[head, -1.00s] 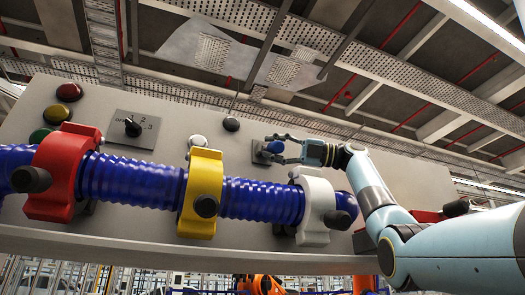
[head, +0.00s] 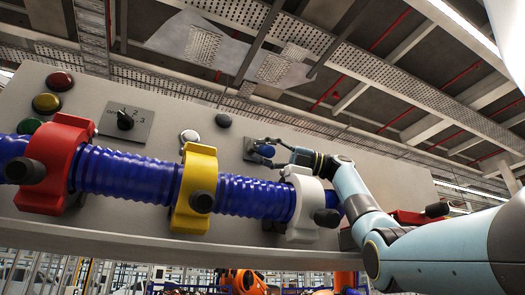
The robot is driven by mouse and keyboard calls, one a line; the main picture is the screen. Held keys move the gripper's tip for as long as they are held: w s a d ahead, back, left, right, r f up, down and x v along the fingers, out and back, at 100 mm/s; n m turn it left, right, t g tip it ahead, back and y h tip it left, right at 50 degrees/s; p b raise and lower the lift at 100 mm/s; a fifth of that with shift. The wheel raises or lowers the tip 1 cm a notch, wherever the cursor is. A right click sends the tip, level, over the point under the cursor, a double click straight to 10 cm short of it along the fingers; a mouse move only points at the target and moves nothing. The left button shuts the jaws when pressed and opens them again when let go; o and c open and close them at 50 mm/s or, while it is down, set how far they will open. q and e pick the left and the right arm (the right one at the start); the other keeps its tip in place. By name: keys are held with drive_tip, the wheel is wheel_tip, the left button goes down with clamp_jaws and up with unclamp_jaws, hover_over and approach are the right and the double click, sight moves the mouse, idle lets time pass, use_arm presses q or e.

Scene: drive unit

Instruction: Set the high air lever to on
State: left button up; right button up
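A small lever with a blue knob (head: 265,151) stands on a grey plate on the slanted panel, right of centre. I take it for the air lever, but I cannot read a label. My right gripper (head: 262,150) comes from the right, with its parted fingers on either side of the blue knob. Whether they press on it is too small to tell. The lever's stem and part of its plate are hidden behind the fingers. My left gripper is out of view.
A blue ribbed hose (head: 128,172) crosses the panel (head: 160,100) below the lever, with red (head: 50,165), yellow (head: 200,185) and white (head: 303,205) clamps. A rotary selector (head: 125,120), several buttons and a red part (head: 408,217) are also on the panel.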

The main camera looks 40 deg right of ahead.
drive_tip(key=o, duration=0.5)
drive_tip(key=shift+d, duration=0.1)
drive_tip(key=shift+o, duration=0.2)
drive_tip(key=shift+s+d+f, duration=0.1)
drive_tip(key=v, duration=0.7)
drive_tip(key=shift+s+d+f, duration=0.1)
drive_tip(key=shift+d, duration=0.1)
